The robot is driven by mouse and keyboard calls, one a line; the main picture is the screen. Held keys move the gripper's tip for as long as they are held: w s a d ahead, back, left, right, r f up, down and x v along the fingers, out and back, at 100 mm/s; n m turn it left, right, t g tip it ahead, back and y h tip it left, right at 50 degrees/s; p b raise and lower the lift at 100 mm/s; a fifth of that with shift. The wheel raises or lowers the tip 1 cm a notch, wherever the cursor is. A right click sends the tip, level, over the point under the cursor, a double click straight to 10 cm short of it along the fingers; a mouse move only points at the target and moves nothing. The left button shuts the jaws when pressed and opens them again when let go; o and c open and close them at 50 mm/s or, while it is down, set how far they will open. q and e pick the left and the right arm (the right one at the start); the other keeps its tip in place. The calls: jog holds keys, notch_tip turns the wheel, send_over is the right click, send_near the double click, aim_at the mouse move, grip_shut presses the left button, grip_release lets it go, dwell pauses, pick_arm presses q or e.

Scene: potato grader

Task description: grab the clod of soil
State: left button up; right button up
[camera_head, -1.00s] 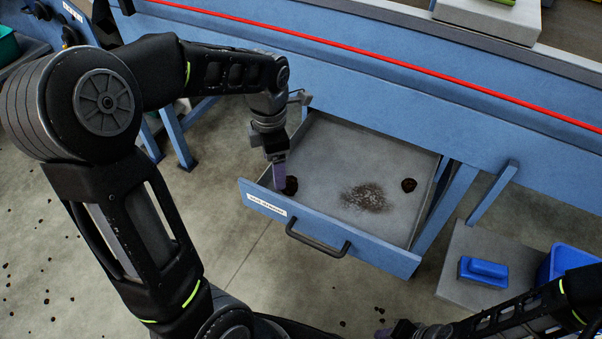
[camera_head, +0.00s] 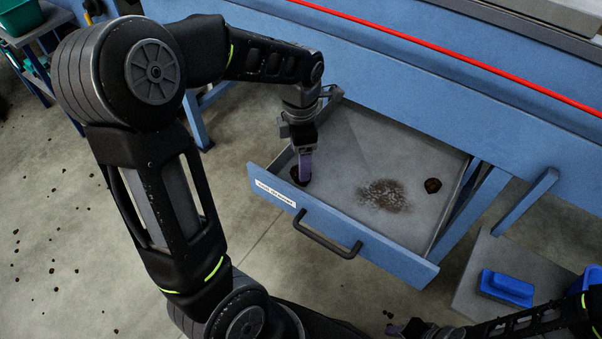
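An open blue drawer (camera_head: 375,244) with a grey inside pulls out from under the grader. A dark brown clod of soil (camera_head: 296,175) lies in its front left corner. A second dark clod (camera_head: 432,185) lies near the drawer's right side. My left gripper (camera_head: 304,178) reaches down into the drawer at the left clod, its purple finger in front of part of it. Whether the fingers are apart or closed on the clod cannot be seen. My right gripper (camera_head: 398,329) is low at the bottom edge, apart from the drawer, mostly side-on.
Loose dirt (camera_head: 384,195) is spread on the drawer floor between the clods. A black handle (camera_head: 326,236) juts from the drawer front. A blue brush-like block (camera_head: 507,287) sits on a grey platform at right. The blue grader frame (camera_head: 440,100) overhangs the drawer's back.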

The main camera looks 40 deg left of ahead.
pick_arm(q)
jog(key=shift+f, duration=0.35)
jog(key=shift+w+f+b, duration=0.15)
jog(key=shift+f+b, duration=0.4)
jog(key=shift+f, duration=2.05)
jog(key=c, duration=1.5)
